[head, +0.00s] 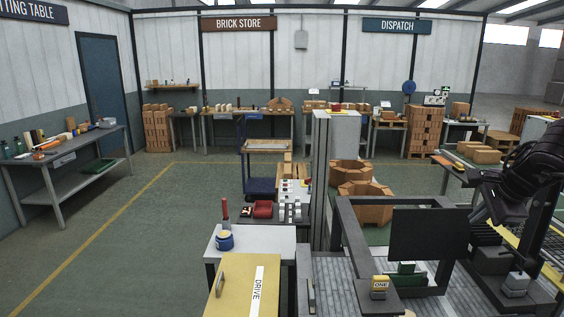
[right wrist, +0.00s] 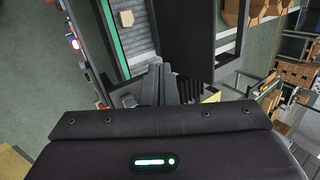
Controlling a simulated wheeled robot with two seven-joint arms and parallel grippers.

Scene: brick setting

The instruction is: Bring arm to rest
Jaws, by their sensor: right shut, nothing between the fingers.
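My right arm comes in at the right edge of the head view, dark and folded. Its gripper (head: 484,212) hangs in the air above the machine frame, beside a dark panel (head: 428,234). In the right wrist view the two grey fingers (right wrist: 160,84) are together with nothing between them. The dark panel (right wrist: 186,45) shows just beyond the fingertips there; whether they touch it I cannot tell. My left gripper is not in view.
A grey machine frame (head: 352,222) with a conveyor bed stands close in front. A yellow panel marked DRIVE (head: 236,294) and a white stand with a blue pot (head: 225,241) are at its left. Open green floor (head: 130,250) lies farther left, before a workbench (head: 70,165).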

